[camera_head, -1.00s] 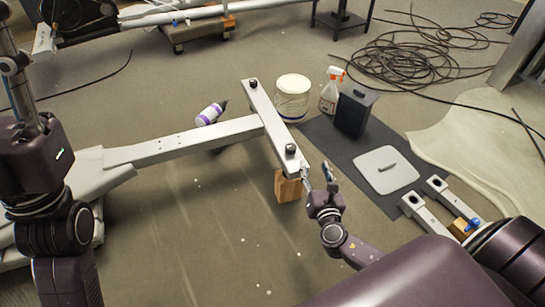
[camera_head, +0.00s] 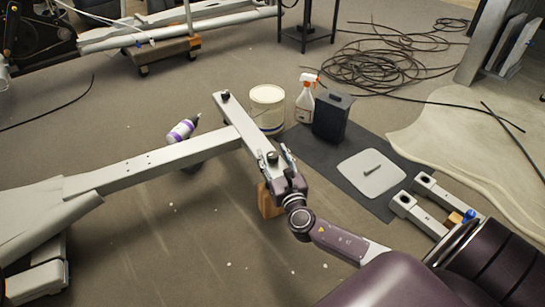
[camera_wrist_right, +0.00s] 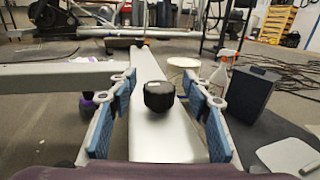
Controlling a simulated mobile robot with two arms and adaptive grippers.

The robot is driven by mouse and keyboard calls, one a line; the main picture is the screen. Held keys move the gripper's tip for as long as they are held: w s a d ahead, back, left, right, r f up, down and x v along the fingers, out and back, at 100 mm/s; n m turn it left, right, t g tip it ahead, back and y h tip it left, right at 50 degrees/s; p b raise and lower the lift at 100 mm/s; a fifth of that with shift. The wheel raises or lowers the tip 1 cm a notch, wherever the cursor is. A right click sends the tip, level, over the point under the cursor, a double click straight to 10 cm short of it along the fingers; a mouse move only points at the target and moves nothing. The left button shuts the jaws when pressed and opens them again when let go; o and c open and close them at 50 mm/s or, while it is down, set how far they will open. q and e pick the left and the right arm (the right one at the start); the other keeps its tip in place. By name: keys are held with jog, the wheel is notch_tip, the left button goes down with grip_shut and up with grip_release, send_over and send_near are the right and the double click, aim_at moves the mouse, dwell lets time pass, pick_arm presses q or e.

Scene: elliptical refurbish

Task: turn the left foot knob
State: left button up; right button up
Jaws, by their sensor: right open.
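A grey crossbar (camera_head: 236,125) lies across the end of a long grey beam, with a black knob near each end. The near knob (camera_head: 272,157) shows large and faceted in the right wrist view (camera_wrist_right: 159,96). The far knob (camera_head: 225,95) is at the bar's other end. My right gripper (camera_head: 275,154) is over the near end of the bar, its blue-padded fingers apart on either side of the near knob. In the wrist view (camera_wrist_right: 160,112) gaps show between the knob and both pads, so it is not gripped. My left gripper is out of view.
A wooden block (camera_head: 268,203) stands under the bar's near end. A white bucket (camera_head: 267,105), spray bottle (camera_head: 306,98) and black container (camera_head: 331,115) stand behind to the right. Cables (camera_head: 385,60) lie at the back right.

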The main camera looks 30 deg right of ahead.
jog(key=c, duration=1.2)
jog(key=shift+w, duration=0.1)
jog(key=shift+m+h+p, duration=0.3)
jog(key=shift+h+p, duration=0.1)
jog(key=shift+h, duration=0.1)
